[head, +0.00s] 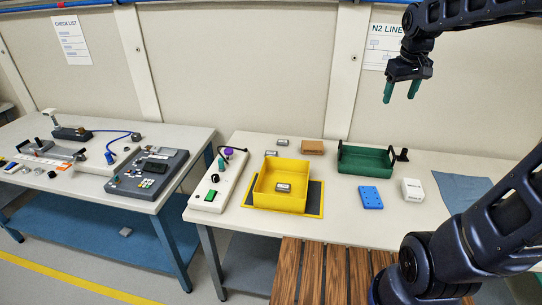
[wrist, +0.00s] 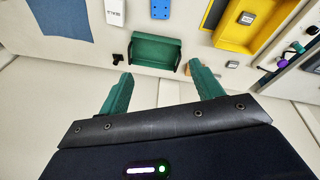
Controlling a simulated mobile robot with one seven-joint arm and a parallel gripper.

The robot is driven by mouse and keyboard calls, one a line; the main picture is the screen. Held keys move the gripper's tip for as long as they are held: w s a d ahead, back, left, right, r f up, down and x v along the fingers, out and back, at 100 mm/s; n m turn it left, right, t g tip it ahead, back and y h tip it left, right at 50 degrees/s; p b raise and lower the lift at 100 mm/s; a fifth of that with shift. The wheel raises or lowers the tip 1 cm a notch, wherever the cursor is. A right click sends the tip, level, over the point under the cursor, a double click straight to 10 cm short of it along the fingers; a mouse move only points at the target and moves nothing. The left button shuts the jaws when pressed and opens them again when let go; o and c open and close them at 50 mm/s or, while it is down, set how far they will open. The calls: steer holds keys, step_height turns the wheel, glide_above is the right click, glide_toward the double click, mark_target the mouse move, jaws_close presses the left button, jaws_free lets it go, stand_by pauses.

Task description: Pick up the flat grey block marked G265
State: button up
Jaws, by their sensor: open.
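Several small flat grey blocks with pale labels are in view, and I cannot read which is marked G265. One grey block (head: 283,187) lies inside the yellow bin (head: 308,205); it also shows in the wrist view (wrist: 247,18). Two more lie on the bench behind the bin, one farther back (head: 283,142) and one nearer it (head: 271,153). My gripper (head: 400,92) is open and empty, raised high above the back right of the bench, well away from these blocks. In the wrist view, its green fingers (wrist: 160,71) are spread apart.
A green tray (head: 365,171) stands right of the bin, with a brown block (head: 312,147) between them. A blue holed block (head: 370,197) and a white block (head: 413,189) lie in front. A control box (head: 212,192) stands left of the bin. A wall closes the back.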

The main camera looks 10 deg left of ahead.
steer(key=w+a+f+n+g, duration=0.15)
steer(key=w+a+n, duration=0.25)
steer(key=w+a, duration=0.75)
steer(key=n+h, duration=0.4)
steer(key=n, duration=0.6)
glide_above(271, 153)
steer(key=a, duration=0.5)
step_height(271, 153, down, 33)
steer(key=shift+g, duration=0.45)
steer(key=shift+x, duration=5.2)
steer(key=shift+s+d, duration=0.1)
steer(key=shift+s, duration=0.05)
steer(key=c, duration=1.1)
steer(key=shift+r, duration=0.15)
